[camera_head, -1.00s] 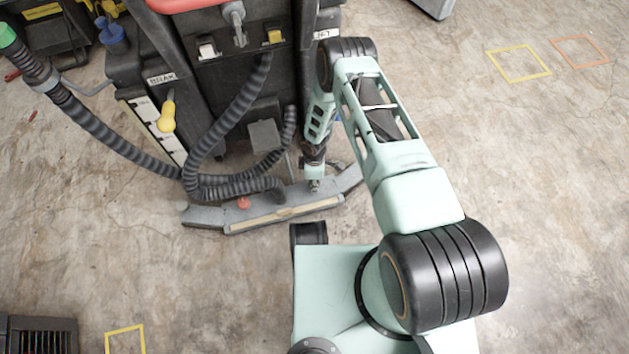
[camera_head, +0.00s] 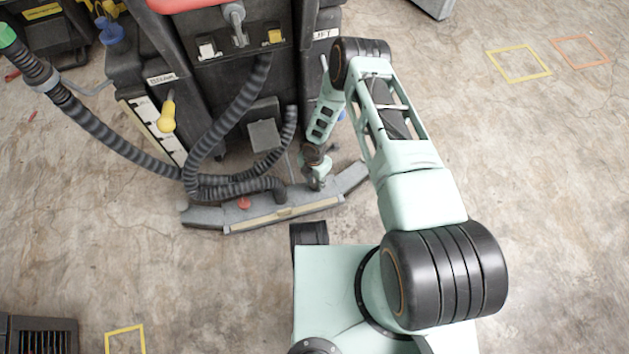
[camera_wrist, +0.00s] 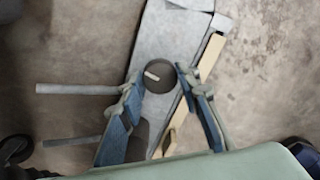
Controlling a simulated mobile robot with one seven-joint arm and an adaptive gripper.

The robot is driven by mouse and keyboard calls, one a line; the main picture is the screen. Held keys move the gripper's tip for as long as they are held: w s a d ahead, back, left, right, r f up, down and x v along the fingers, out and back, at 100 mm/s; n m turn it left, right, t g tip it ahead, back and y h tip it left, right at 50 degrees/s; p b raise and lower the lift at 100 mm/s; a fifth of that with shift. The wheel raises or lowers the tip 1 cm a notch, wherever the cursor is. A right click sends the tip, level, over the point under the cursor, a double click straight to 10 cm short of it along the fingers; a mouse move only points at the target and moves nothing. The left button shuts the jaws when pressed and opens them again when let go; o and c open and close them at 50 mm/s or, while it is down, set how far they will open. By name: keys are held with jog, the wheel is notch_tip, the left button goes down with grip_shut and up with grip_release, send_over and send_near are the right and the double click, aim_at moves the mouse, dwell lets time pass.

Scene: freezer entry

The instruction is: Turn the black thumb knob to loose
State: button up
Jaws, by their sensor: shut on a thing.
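The black thumb knob (camera_wrist: 159,78) is a round dark disc with a pale bar mark on its top, on the grey squeegee bar in the wrist view. My gripper (camera_wrist: 160,84) has its two blue-padded fingers on opposite sides of the knob, shut on it. In the head view my gripper (camera_head: 317,184) is at the right part of the grey squeegee bar (camera_head: 208,216). There the knob is hidden by my gripper and wrist.
A red knob (camera_head: 244,203) sits on the bar further left. Black ribbed hoses (camera_head: 237,110) hang from the dark cleaning machine (camera_head: 192,105) behind the bar. A yellow handle (camera_head: 167,115) is on its left side. The concrete floor (camera_head: 540,190) to the right is clear.

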aim_at(314, 183)
jog(key=shift+n, duration=1)
jog(key=o, duration=1.2)
jog(key=shift+c, duration=0.2)
notch_tip(314, 183, up, 12)
